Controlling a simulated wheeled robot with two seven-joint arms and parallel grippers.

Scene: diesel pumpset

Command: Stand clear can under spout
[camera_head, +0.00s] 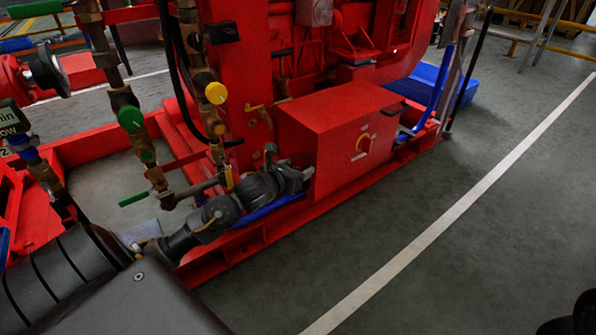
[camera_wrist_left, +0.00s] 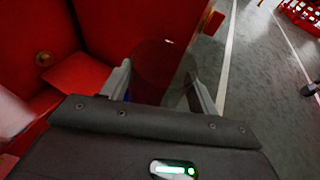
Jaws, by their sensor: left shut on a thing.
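In the left wrist view a dark, reddish see-through cylinder, which looks like the clear can (camera_wrist_left: 156,68), stands between the two fingers of my left gripper (camera_wrist_left: 160,92). The gripper is shut on it, with a finger at each side. In the head view my left gripper (camera_head: 292,178) is low, in front of the red box on the pumpset. I cannot make out the can there. Brass pipework with valves (camera_head: 127,110) hangs left of the gripper; I cannot tell which part is the spout. My right gripper is not recognisable in view.
The red box (camera_head: 338,140) with a rotary switch is close beside the left gripper. A red base rail (camera_head: 240,244) runs below the arm. A pipe with a yellow cap (camera_head: 215,93) stands behind it. The grey floor (camera_head: 440,240) to the right is clear.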

